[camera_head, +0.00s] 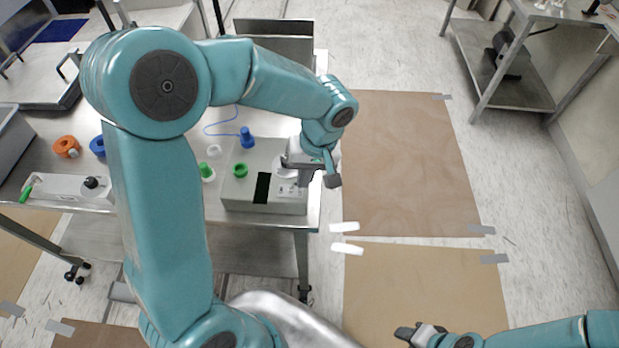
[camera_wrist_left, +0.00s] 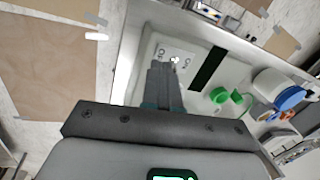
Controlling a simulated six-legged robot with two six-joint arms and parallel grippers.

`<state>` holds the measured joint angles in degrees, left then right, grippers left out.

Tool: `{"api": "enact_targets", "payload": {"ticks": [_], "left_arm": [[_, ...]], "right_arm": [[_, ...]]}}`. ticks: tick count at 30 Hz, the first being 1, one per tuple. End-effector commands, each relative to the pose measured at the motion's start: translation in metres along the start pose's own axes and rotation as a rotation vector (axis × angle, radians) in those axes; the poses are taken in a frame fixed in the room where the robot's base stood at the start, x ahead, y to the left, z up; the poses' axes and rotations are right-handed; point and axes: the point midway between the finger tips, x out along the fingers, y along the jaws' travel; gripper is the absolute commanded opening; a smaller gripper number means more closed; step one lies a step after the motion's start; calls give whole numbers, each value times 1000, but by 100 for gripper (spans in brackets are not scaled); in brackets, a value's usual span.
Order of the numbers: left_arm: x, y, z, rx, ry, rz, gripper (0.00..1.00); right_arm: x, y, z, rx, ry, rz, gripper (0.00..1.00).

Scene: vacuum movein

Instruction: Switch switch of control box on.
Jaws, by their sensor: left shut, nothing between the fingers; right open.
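The control box (camera_head: 237,192) is a pale grey box at the right end of the metal table. Its top carries a black strip and a small light panel (camera_head: 291,190) with small fittings; the panel also shows in the left wrist view (camera_wrist_left: 157,45). My left gripper (camera_head: 304,180) is shut and empty, over the panel side of the box. In the left wrist view its fingertips (camera_wrist_left: 162,66) lie right beside the small switch (camera_wrist_left: 174,60); I cannot tell whether they touch or which way the switch is set. My right gripper (camera_head: 408,332) is open and empty, low at the bottom right, away from the table.
A green fitting (camera_head: 240,170) sits on the box, with a blue plug (camera_head: 246,138) behind it. Orange (camera_head: 66,147) and blue rings and a white device with a green tip (camera_head: 60,186) lie on the table to the left.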

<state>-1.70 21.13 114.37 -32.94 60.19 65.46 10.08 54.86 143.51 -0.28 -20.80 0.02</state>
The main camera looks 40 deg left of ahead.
Motion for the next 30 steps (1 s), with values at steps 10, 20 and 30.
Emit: {"api": "enact_targets", "payload": {"ticks": [10,20,30], "left_arm": [[0,-17,-3,3,-39,242,0],[-2,-29,-5,23,-75,448,0],[-8,-30,-5,24,-75,445,0]], "right_arm": [[20,7,0,0,0,0,43],[27,10,0,0,0,0,43],[22,8,0,0,0,0,43]]}}
